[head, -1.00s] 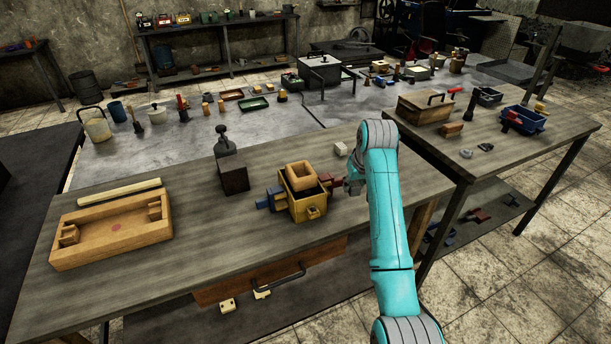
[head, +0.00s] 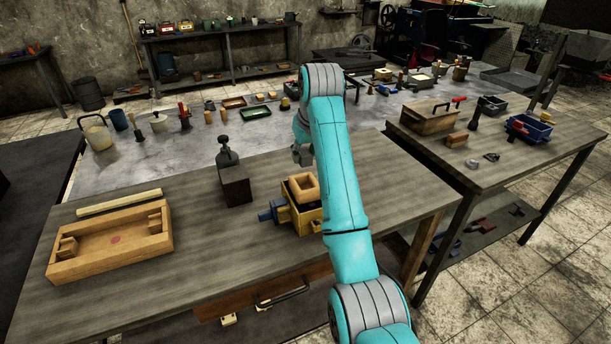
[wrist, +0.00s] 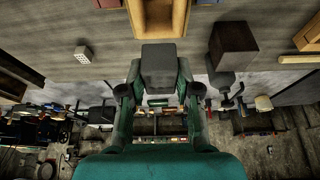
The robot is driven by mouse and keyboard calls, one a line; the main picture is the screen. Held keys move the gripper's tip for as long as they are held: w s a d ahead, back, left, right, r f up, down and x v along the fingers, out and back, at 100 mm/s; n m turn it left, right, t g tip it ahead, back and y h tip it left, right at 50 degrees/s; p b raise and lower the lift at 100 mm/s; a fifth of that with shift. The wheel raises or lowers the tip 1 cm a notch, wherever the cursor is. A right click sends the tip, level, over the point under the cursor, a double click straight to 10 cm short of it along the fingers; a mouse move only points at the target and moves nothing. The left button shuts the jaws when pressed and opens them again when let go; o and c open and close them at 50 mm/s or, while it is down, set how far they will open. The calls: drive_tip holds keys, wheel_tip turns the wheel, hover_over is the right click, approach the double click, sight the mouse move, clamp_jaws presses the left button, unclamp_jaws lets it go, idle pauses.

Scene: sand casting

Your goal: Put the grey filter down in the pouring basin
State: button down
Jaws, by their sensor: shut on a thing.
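The grey filter, a plain grey block (wrist: 158,66), sits between the fingertips of my gripper (wrist: 160,92) in the wrist view. My gripper is shut on it. In the head view the grey filter (head: 302,155) shows just left of my arm, above the workbench. The pouring basin looks to be the tan square frame (head: 304,187) on top of a yellow box (head: 306,217). It shows at the top of the wrist view (wrist: 141,18), apart from the grey filter. My arm hides the box's right side in the head view.
A dark brown block (head: 236,190) stands left of the box. A white block with holes (wrist: 83,54) lies on the workbench in the wrist view. A wooden mould frame (head: 110,245) lies at the left.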

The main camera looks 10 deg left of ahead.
wheel_tip(320, 180, down, 6)
drive_tip(key=shift+f, duration=0.15)
idle(0.3)
drive_tip(key=c, duration=0.8)
unclamp_jaws()
